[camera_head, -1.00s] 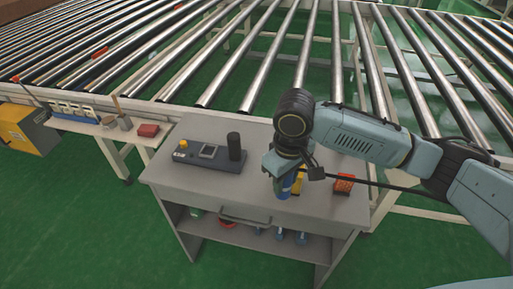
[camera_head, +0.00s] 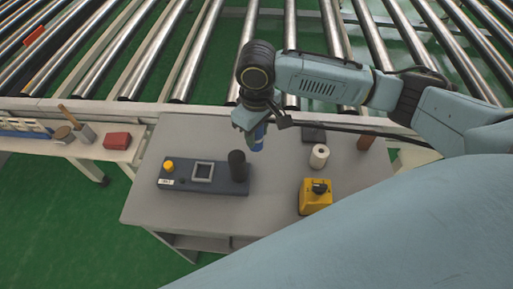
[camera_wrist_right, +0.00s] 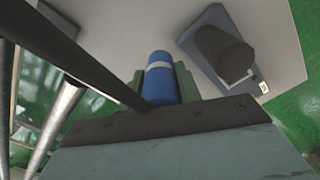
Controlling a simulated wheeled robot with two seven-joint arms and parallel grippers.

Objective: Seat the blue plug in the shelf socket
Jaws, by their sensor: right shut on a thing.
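My right gripper (camera_head: 256,128) is shut on the blue plug (camera_head: 259,138), behind and slightly right of the black cylinder in the head view. In the right wrist view, the blue plug (camera_wrist_right: 160,78) is a blue cylinder with a pale band, between the two fingers of the right gripper (camera_wrist_right: 160,85). Its far end is clear of the fingers. I cannot make out a shelf socket in either view. My left gripper is not in view.
The grey table (camera_head: 150,215) carries a dark control box (camera_head: 175,182) with a black cylinder (camera_head: 238,165), a yellow box (camera_head: 315,197), a white roll (camera_head: 319,155) and a brown cylinder (camera_head: 366,141). Conveyor rollers (camera_head: 205,50) run behind. A side bench with a red box (camera_head: 117,140) stands left.

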